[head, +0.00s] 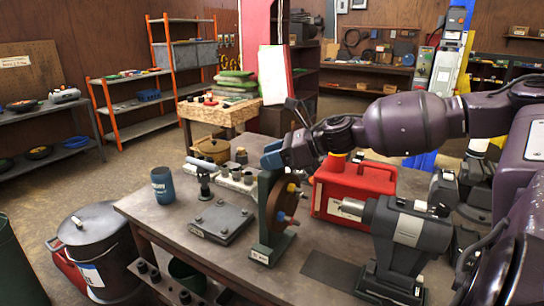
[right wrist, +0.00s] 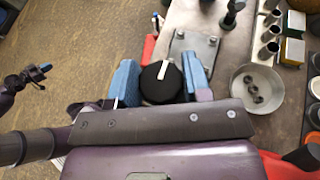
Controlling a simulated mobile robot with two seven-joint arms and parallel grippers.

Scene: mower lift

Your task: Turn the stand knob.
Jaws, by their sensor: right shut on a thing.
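The green stand (head: 262,205) stands upright on the workbench, with a brown disc (head: 281,207) on its right side. My right gripper (head: 272,156) is at the top left of the stand in the head view. In the right wrist view its two blue fingers (right wrist: 162,82) are on either side of a round black knob (right wrist: 160,90) with a white mark, and they are shut on it. The head view hides the knob behind the gripper. A small dark gripper with a blue tip, my left one (right wrist: 38,74), shows at the left of the right wrist view; its opening is unclear.
On the workbench (head: 140,207) are a bolted plate (head: 222,222), a blue cup (head: 162,186), a red case (head: 350,190) and a grey machine (head: 400,240). A round bowl (right wrist: 256,88) holds several nuts. A lidded bin (head: 95,245) stands left of the bench.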

